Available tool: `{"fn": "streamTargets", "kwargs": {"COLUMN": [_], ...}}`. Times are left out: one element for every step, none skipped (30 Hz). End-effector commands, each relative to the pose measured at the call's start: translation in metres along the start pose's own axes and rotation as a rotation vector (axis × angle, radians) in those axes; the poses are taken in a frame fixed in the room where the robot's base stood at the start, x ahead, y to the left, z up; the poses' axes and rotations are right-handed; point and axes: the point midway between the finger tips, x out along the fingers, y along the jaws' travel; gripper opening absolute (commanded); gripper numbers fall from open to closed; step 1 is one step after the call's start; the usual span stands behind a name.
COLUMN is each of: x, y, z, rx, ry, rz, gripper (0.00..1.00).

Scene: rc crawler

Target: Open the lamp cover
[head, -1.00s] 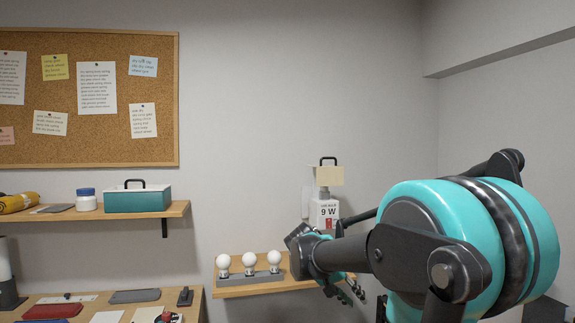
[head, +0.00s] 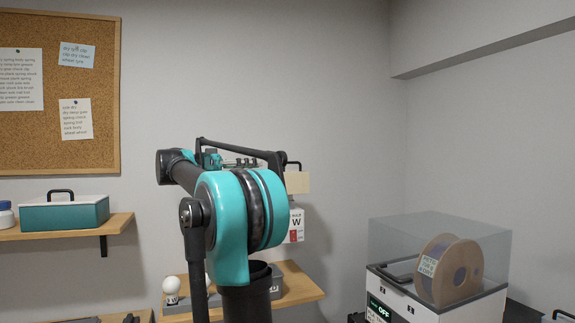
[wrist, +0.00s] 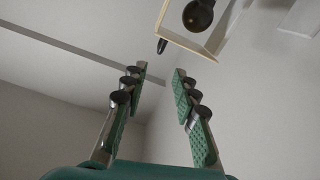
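The lamp cover looks to be the cream, box-like piece (head: 297,182) with a black handle on top, over the white box marked "W" (head: 296,224) on the wall in the head view. My arm hides its left side. In the wrist view, a pale open-edged box (wrist: 172,30) with a dark round knob or bulb (wrist: 198,15) is at the top, probably the same piece. My gripper (wrist: 159,73) is open and empty, with its fingers apart and below that box in the picture. In the head view it is mostly hidden behind my arm, left of the cover.
A wooden shelf (head: 300,285) below holds a white bulb (head: 171,286), with others hidden by my arm. A printer with a clear lid (head: 400,232) and a spool (head: 449,270) stands at right. A teal toolbox (head: 64,213) sits on the left shelf.

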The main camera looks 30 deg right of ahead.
Motion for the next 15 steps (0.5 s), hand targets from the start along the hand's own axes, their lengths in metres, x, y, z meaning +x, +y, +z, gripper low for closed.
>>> {"fn": "streamTargets", "kwargs": {"x": [0.012,0.018,0.026,0.032,0.037,0.046,0.052,0.057,0.066,0.071,0.077,0.085,0.09,0.096,0.102], "y": [0.001,0.001,0.001,0.001,0.001,0.001,0.001,0.001,0.001,0.001,0.001,0.001,0.001,0.001,0.001], "z": [0.0,0.0,0.001,0.001,0.001,0.001,0.001,0.001,0.001,0.001,0.001,0.001,0.001,0.001,0.001], "rx": [0.0,-0.001,-0.001,-0.001,-0.001,-0.001,-0.001,-0.001,-0.001,-0.002,-0.002,-0.002,-0.002,-0.002,-0.002], "ry": [-0.001,-0.001,-0.001,-0.002,-0.001,-0.002,-0.002,-0.002,-0.002,-0.002,-0.002,-0.002,-0.002,-0.002,-0.002], "rz": [0.005,0.004,0.004,0.005,0.003,0.004,0.004,0.003,0.004,0.003,0.003,0.004,0.003,0.003,0.003], "gripper": [0.29,0.29,0.29,0.29,0.29,0.29,0.29,0.29,0.29,0.29,0.29,0.29,0.29,0.29,0.29]}}
